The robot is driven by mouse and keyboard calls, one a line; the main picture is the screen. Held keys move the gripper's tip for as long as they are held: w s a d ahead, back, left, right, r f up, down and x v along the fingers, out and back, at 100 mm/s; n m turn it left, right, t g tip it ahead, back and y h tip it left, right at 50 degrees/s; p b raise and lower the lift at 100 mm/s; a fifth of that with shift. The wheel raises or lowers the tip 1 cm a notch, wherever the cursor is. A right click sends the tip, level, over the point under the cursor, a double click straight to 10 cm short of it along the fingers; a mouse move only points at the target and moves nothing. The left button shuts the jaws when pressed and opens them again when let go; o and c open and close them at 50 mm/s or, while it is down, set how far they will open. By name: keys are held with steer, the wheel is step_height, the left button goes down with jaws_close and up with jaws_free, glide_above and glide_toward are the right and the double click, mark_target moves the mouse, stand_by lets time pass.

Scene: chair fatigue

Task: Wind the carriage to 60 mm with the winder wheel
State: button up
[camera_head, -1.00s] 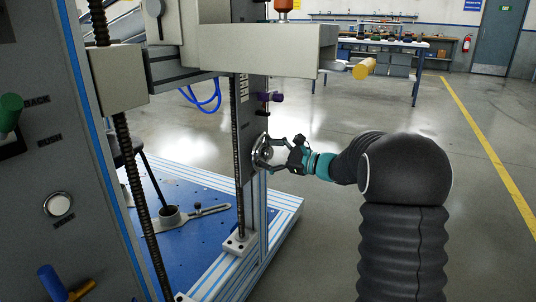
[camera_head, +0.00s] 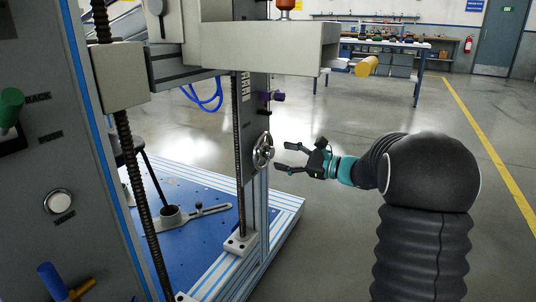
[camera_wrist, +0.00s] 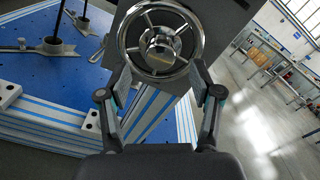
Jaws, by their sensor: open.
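The winder wheel (camera_head: 263,150) is a shiny metal handwheel on the side of the grey upright post. In the wrist view the wheel (camera_wrist: 160,40) faces me, with a rim, spokes and a round hub. My gripper (camera_head: 282,157) is open and empty, to the right of the wheel and apart from it. In the wrist view my gripper's fingers (camera_wrist: 158,95) are spread wide below the wheel. The grey crossbeam (camera_head: 258,46) spans the rig above the wheel. A threaded screw (camera_head: 239,150) runs beside the post. I cannot read any scale value.
The blue slotted base (camera_head: 205,212) of the rig lies below, with a clamp bar (camera_head: 205,209) on it. A purple knob (camera_head: 278,96) sits above the wheel.

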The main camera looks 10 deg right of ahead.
steer(key=shift+r+m+p, duration=0.25)
steer(key=shift+m+p, duration=0.15)
steer(key=shift+p, duration=0.65)
steer(key=m+p, duration=0.2)
steer(key=p, duration=0.1)
steer(key=shift+f+m+p, duration=0.25)
steer(key=shift+m+p, duration=0.05)
steer(key=shift+p, duration=0.1)
